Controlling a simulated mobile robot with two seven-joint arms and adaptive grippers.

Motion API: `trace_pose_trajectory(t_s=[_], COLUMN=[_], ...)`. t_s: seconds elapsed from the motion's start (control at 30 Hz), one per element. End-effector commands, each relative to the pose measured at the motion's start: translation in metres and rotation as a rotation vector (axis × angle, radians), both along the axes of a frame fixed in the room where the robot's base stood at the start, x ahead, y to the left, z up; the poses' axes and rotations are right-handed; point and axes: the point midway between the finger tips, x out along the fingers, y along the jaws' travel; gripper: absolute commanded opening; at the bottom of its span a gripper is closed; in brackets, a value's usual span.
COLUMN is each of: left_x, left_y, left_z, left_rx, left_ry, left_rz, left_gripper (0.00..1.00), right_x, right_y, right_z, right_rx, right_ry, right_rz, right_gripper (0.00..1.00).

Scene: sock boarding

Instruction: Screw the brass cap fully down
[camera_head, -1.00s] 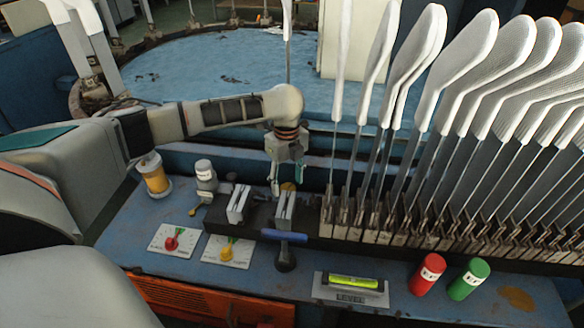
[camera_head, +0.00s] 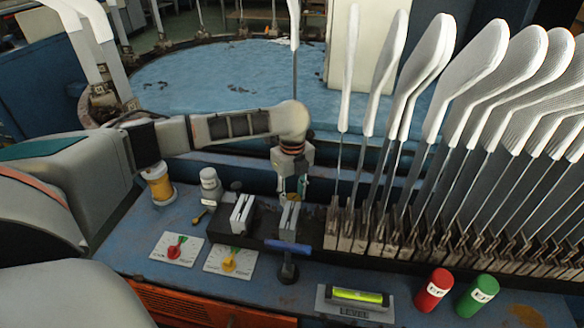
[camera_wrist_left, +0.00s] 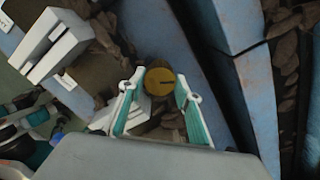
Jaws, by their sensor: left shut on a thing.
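The brass cap (camera_wrist_left: 160,82) is a round yellow-brown disc with a short dark line on its face, seen in the left wrist view. It sits between the fingertips of my left gripper (camera_wrist_left: 159,92), which is shut on it. In the head view my left gripper (camera_head: 291,187) points down behind the block with pale upright plates, and its fingers hide the cap. How far down the cap sits cannot be told. My right gripper is not in view.
Close by stand pale plates (camera_head: 242,213) and a blue-handled lever (camera_head: 288,246). A row of white sock boards (camera_head: 440,80) rises to the right. In front are dial cards (camera_head: 176,248), a level (camera_head: 354,303), a red cylinder (camera_head: 433,290) and a green cylinder (camera_head: 477,296).

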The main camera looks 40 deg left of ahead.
Motion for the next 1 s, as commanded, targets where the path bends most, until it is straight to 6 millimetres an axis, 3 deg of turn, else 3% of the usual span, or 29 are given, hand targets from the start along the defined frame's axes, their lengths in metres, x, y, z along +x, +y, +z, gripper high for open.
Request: trace_pose_trajectory(t_s=[0.27, 1.0], left_x=[0.001, 0.000], left_y=[-0.001, -0.002], left_z=[0.005, -0.002], left_rx=[-0.001, -0.001], left_ry=[-0.004, 0.004], left_rz=[-0.148, -0.816], left_gripper=[0.12, 0.12], right_x=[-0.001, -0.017], right_y=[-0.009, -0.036], right_z=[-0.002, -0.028], right_rx=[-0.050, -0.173], right_ry=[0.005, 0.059], right_rz=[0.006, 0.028], right_gripper=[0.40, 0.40])
